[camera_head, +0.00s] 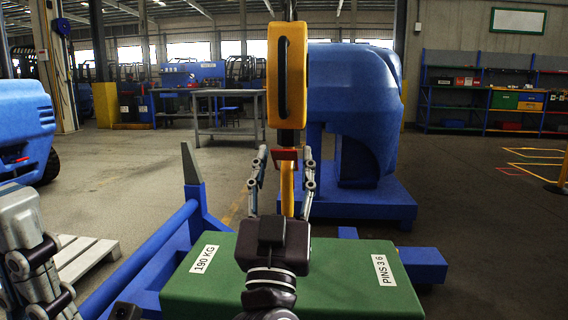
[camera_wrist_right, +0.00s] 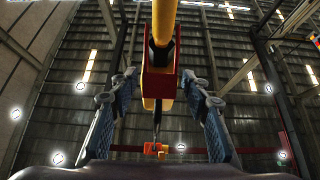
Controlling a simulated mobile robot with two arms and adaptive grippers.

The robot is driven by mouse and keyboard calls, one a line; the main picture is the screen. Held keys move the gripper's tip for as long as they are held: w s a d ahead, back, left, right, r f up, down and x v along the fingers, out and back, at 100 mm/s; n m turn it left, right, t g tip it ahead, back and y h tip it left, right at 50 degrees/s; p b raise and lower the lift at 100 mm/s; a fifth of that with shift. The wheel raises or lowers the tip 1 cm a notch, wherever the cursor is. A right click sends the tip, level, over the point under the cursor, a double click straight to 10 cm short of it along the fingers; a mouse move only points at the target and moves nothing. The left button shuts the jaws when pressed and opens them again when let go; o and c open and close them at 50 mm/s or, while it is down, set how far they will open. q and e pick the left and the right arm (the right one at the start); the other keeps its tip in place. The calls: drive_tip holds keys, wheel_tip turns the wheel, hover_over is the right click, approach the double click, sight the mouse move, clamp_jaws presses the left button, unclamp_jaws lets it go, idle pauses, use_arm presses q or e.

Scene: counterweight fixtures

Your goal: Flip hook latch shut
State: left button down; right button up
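A yellow hoist block (camera_head: 287,75) hangs at the centre of the head view. Below it hang a red latch piece (camera_head: 286,155) and a yellow hook (camera_head: 287,190), partly hidden by my right gripper. My right gripper (camera_head: 285,158) is open, its two fingers upright on either side of the latch and hook, with gaps showing. In the right wrist view, looking upward, the red latch piece (camera_wrist_right: 158,84) and yellow hook metal (camera_wrist_right: 165,20) are between the open fingers. Whether the latch is closed is unclear. My left arm is at the lower left edge; its gripper's state is unclear.
A green counterweight (camera_head: 330,285) labelled 190 KG lies below the hook on a blue frame (camera_head: 160,250). A large blue machine body (camera_head: 355,100) stands behind. A grey table (camera_head: 225,110) and shelves (camera_head: 490,90) are farther back. Open floor is at right.

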drive_tip(key=shift+o, duration=0.2)
drive_tip(key=shift+f, duration=0.1)
drive_tip(key=shift+s+f, duration=0.2)
drive_tip(key=shift+s, duration=0.1)
drive_tip(key=v, duration=1.1)
drive_tip(key=shift+a, duration=0.15)
